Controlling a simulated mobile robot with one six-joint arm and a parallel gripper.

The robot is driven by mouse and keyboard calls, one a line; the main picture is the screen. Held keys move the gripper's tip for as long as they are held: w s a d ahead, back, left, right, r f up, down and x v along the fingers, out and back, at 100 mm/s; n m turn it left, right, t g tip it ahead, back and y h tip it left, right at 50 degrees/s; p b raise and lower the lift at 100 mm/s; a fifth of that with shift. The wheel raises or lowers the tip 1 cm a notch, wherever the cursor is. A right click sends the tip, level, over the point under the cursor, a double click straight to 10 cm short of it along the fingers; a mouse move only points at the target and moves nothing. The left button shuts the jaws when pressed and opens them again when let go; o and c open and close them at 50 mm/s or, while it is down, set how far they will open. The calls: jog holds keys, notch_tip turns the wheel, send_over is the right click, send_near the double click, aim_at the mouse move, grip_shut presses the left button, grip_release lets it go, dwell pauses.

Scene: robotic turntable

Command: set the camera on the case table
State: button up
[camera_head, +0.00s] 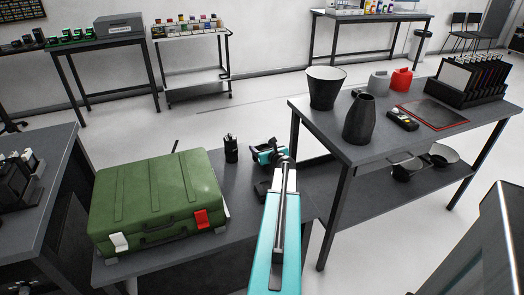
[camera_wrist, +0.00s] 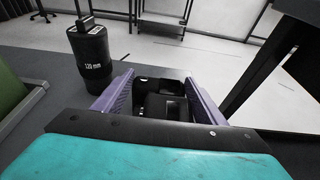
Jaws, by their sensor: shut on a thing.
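My gripper (camera_head: 268,152) is over the right end of the case table (camera_head: 245,226), with the teal arm reaching to it from the bottom. In the wrist view its purple fingers (camera_wrist: 160,101) are shut on a black boxy thing, the camera (camera_wrist: 160,106). The camera is mostly hidden by the gripper in the head view. I cannot tell whether it touches the tabletop. A small dark shape (camera_head: 261,188) shows beside the arm; I cannot tell what it is.
A green case (camera_head: 158,203) fills the table's left part. A black cylinder marked 120 mm (camera_wrist: 90,52) stands left of my gripper; it also shows in the head view (camera_head: 231,150). A table with vases (camera_head: 335,147) is close on the right.

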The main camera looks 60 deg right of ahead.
jog(key=shift+f, duration=0.3)
jog(key=o, duration=1.7)
jog(key=shift+f, duration=0.1)
jog(key=shift+s+a, duration=0.1)
jog(key=shift+s, duration=0.05)
jog(key=v, duration=1.1)
jog(key=shift+s+a, duration=0.2)
jog(key=shift+s, duration=0.05)
jog(key=shift+r, duration=0.2)
